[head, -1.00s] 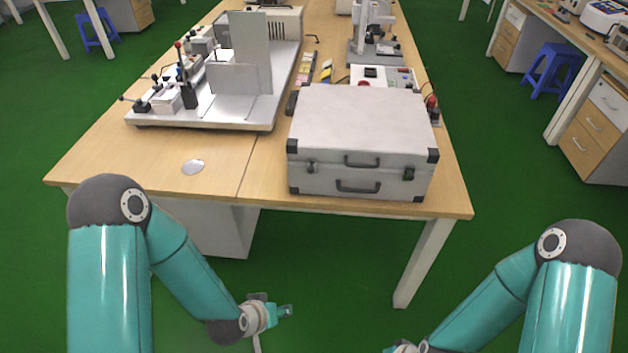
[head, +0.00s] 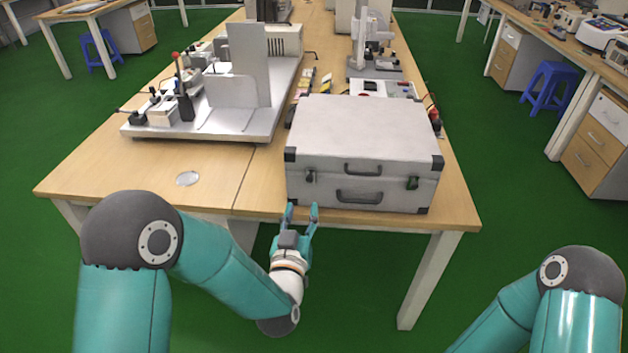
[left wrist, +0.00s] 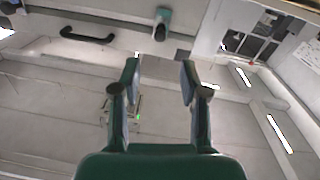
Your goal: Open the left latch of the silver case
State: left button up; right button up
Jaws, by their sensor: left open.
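The silver case (head: 365,135) lies closed near the front edge of the table, with black corner pieces. Its left latch (head: 311,177) is small and dark, on the front face. A similar right latch (head: 412,183) sits on the same face. My left gripper (head: 301,208) is open and empty, below and in front of the left latch, with its fingers pointing toward the case. The left wrist view shows the two spread fingers (left wrist: 160,75) with nothing between them. A dark latch (left wrist: 162,22) and a black handle (left wrist: 87,35) show beyond them. My right gripper is out of view.
The wooden table (head: 110,170) carries a metal-plate rig (head: 235,120) left of the case and a round silver disc (head: 188,178). Small devices stand behind the case. The table's front left is mostly clear, and green floor lies in front.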

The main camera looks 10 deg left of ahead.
aim_at(309, 181)
pick_arm(q)
jog(key=w, duration=0.3)
jog(key=w+p, duration=0.1)
jog(key=w, duration=0.6)
jog(key=shift+w+d+p, duration=0.1)
jog(key=shift+d+p, duration=0.15)
jog(key=shift+p, duration=0.1)
